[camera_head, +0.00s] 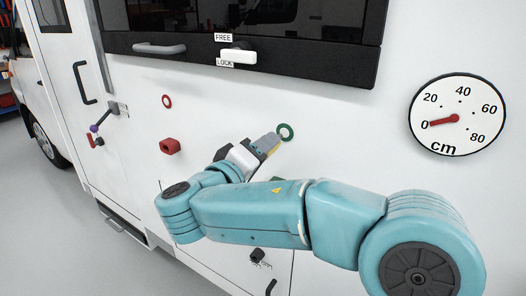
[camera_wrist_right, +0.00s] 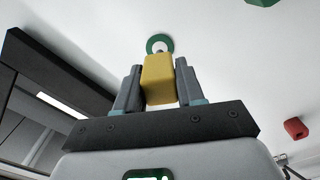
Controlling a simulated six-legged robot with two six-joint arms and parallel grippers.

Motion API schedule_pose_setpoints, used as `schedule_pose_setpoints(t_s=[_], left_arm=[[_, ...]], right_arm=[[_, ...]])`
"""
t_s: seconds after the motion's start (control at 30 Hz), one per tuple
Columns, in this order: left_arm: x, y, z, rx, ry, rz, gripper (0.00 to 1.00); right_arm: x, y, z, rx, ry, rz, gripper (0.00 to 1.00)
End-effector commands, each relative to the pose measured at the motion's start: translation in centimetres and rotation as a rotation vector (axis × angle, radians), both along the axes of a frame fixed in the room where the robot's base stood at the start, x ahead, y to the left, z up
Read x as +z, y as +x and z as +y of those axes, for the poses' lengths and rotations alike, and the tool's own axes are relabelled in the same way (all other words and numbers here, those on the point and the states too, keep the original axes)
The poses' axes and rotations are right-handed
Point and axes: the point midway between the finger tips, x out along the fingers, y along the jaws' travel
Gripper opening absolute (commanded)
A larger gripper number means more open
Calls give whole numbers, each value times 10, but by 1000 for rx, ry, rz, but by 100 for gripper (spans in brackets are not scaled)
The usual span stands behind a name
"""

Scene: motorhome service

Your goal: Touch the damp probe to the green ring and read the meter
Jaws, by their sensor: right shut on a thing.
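The green ring (camera_head: 286,131) is on the white motorhome wall; it also shows at the top of the right wrist view (camera_wrist_right: 159,38). My right gripper (camera_head: 266,146) is shut on the yellow damp probe (camera_wrist_right: 158,80), which sits between its two grey fingers. The probe's far end points at the ring and covers its lower part in the wrist view. I cannot tell whether they touch. A round white dial (camera_head: 457,117) marked cm has its red pointer near 0. A small green-edged display (camera_wrist_right: 148,175) is cut off at the wrist view's bottom. My left gripper is not in view.
A red ring (camera_head: 166,101) and a red block (camera_head: 170,146) are on the wall to the left. A dark window (camera_head: 300,45) with a FREE/LOCK handle (camera_head: 238,56) is above. A black fitting (camera_head: 258,256) is below my right arm.

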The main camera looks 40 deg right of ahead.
Motion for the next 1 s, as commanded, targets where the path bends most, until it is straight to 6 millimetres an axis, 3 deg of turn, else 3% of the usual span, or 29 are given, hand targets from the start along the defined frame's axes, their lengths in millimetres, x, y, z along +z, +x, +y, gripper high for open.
schedule_pose_setpoints(t_s=[1.0], left_arm=[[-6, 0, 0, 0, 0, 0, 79]], right_arm=[[0, 1, 0, 0, 0, -1, 8]])
